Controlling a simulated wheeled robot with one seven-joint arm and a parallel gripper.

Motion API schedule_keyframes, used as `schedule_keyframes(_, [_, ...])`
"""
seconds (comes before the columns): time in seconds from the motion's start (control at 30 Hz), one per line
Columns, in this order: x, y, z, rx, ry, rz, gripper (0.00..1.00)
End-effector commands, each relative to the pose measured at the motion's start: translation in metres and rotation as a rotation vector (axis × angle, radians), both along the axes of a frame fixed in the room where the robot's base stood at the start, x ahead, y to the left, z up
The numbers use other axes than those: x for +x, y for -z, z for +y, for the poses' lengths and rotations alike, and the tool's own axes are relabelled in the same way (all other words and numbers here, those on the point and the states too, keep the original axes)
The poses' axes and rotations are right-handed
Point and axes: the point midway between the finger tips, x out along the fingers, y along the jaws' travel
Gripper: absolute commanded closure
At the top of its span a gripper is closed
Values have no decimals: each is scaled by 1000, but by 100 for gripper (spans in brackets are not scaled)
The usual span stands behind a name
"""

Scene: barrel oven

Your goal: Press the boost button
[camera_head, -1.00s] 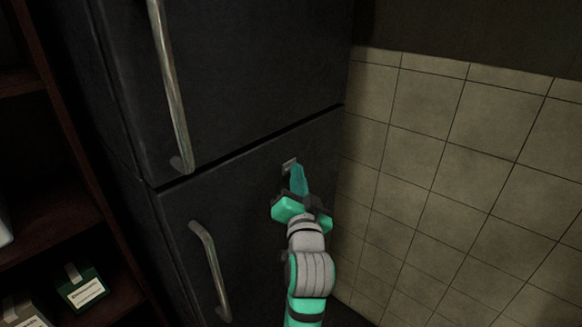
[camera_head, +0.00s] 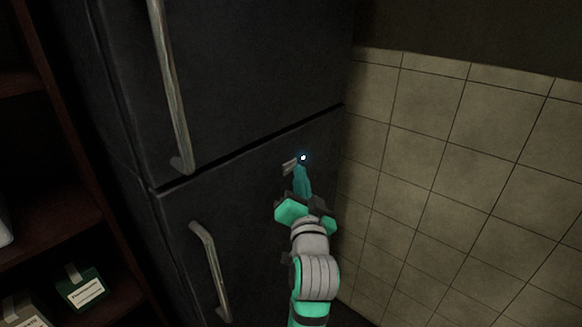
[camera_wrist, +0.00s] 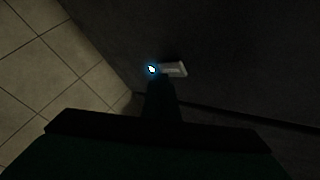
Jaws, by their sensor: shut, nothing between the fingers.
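The boost button (camera_head: 303,157) shows as a small glowing blue-white light on the upper right of the dark lower door. It also glows in the wrist view (camera_wrist: 152,69), beside a small pale label plate (camera_wrist: 174,69). The same plate (camera_head: 289,166) lies just left of the light in the head view. My gripper (camera_head: 302,172) is teal, shut and empty, with its tips right at the light. I cannot tell whether the tips touch the button. In the wrist view my dark fingers (camera_wrist: 160,92) point at the light and hide the surface below it.
The dark appliance has an upper door with a long handle (camera_head: 169,85) and a lower door with a shorter handle (camera_head: 209,268). A tiled wall (camera_head: 450,160) stands close on the right. A shelf (camera_head: 45,225) with a green box (camera_head: 82,288) is at the left.

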Motion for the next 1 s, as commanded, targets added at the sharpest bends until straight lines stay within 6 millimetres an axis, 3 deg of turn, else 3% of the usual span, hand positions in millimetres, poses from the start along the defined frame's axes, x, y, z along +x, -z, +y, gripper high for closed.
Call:
schedule_keyframes(0.7, [-29, 0, -43, 1, 4, 1, 100])
schedule_keyframes(1.0, [-35, 0, -47, 0, -2, 0, 100])
